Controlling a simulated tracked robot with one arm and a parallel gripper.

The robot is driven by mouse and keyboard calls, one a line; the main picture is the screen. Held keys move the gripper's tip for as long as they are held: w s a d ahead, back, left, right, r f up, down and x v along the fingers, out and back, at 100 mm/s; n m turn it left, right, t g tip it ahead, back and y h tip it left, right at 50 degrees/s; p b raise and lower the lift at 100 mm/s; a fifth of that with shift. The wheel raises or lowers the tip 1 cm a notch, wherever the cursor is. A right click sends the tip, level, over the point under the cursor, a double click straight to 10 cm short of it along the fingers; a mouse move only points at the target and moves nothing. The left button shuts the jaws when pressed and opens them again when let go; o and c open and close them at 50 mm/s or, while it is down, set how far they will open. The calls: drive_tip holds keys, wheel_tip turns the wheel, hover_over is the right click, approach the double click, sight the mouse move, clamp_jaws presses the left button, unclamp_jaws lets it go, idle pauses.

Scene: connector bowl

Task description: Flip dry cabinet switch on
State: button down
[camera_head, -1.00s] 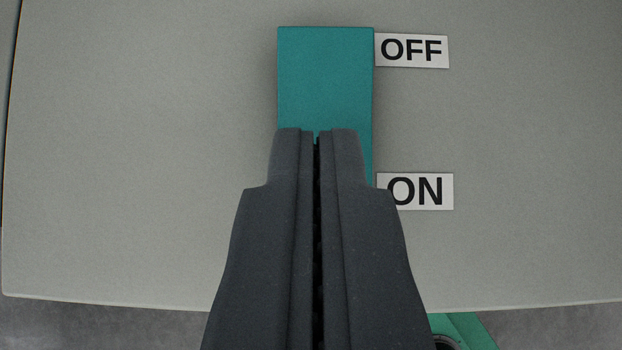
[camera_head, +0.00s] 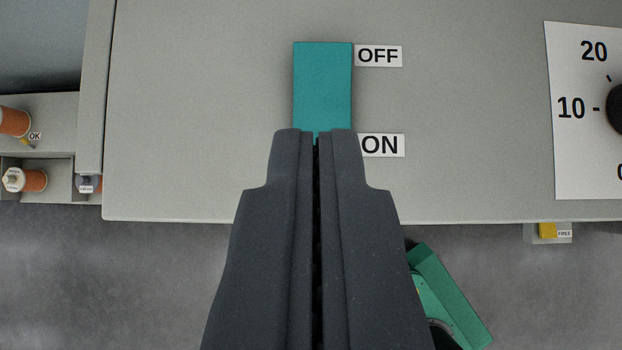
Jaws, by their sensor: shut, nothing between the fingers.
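The teal switch (camera_head: 322,85) is on the grey cabinet panel (camera_head: 200,120), upper middle of the view. An OFF label (camera_head: 379,56) is beside its upper end and an ON label (camera_head: 382,145) beside its lower end. My gripper (camera_head: 315,133) is shut and empty, its fingertips over the lower end of the switch in the picture. The fingers hide that lower end and the left edge of the ON label. I cannot tell which way the switch is tilted, or whether the fingertips touch it.
A white dial plate (camera_head: 575,120) with a black knob (camera_head: 615,108) is at the right. Orange-wound parts (camera_head: 30,180) sit in compartments at the left. A small yellow block (camera_head: 547,230) by a FREE label and a green object (camera_head: 450,295) show below the panel. Grey floor lies below.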

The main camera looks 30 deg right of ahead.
drive_tip(key=s+f+v, duration=0.1)
drive_tip(key=v, duration=0.6)
drive_tip(key=shift+a, duration=0.3)
drive_tip(key=shift+r, duration=0.1)
drive_tip(key=s+d+r+n+t+y, duration=0.1)
drive_tip(key=s+r+n+t, duration=0.1)
drive_tip(key=s+r, duration=0.3)
drive_tip(key=s+d+r+n+t+y, duration=0.2)
drive_tip(key=s+r+t, duration=0.2)
drive_tip(key=r, duration=0.9)
drive_tip(key=s+d+r+n+t+y+b, duration=0.1)
drive_tip(key=s+d+r+n+t, duration=0.1)
drive_tip(key=s+r, duration=0.6)
drive_tip(key=shift+r+n+t+y, duration=0.4)
drive_tip(key=shift+r+n, duration=0.05)
drive_tip(key=shift+n, duration=0.15)
drive_tip(key=shift+s+a, duration=0.15)
